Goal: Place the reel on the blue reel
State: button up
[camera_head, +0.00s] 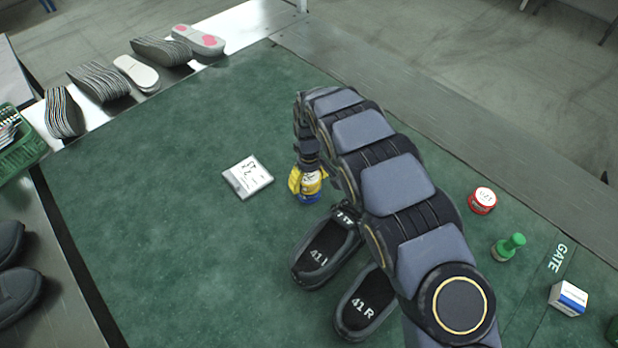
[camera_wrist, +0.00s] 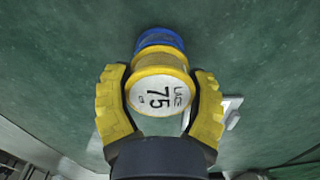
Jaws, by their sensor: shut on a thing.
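The yellow reel (camera_wrist: 160,66) has a white face marked 75 and sits between the yellow fingers of my gripper (camera_wrist: 160,78), which is shut on it. In the head view the yellow reel (camera_head: 312,182) shows between the fingers of my gripper (camera_head: 309,181). The blue reel (camera_head: 311,199) is directly below it on the green mat. In the wrist view the blue reel (camera_wrist: 160,38) shows just beyond the yellow one, partly hidden by it. The two look stacked or nearly so; I cannot tell whether they touch.
A white box (camera_head: 248,177) lies left of the reels. A pair of dark shoes (camera_head: 327,250) stands close in front, partly under my arm. A red tin (camera_head: 482,201), a green bottle (camera_head: 508,247) and a blue-white box (camera_head: 568,298) are at right. The mat's left is clear.

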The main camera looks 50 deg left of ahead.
jog(key=o, duration=1.2)
jog(key=shift+f, duration=0.1)
